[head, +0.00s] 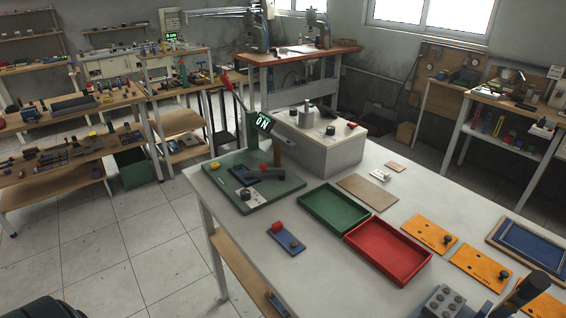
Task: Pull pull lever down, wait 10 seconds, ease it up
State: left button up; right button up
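A red-tipped lever (227,81) rises at the upper left of a green fixture and leans up and to the left. It appears to be the pull lever. A grey bar slants down to the right below the display. The fixture stands on a green base plate (285,187) with a yellow block, a black knob and red-ended parts. Neither gripper shows in the head view, and nothing is seen touching the lever.
A pale box (335,155) with knobs stands close behind the fixture. A green tray (334,228), a red tray (388,275), a blue plate (286,239) and orange plates (430,234) lie on the white table (290,285). Bare tabletop lies left of the red tray.

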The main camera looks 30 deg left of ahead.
aim_at(224, 79)
jog(key=u, duration=1.3)
jog(key=z, duration=0.1)
jog(key=i+j, duration=0.05)
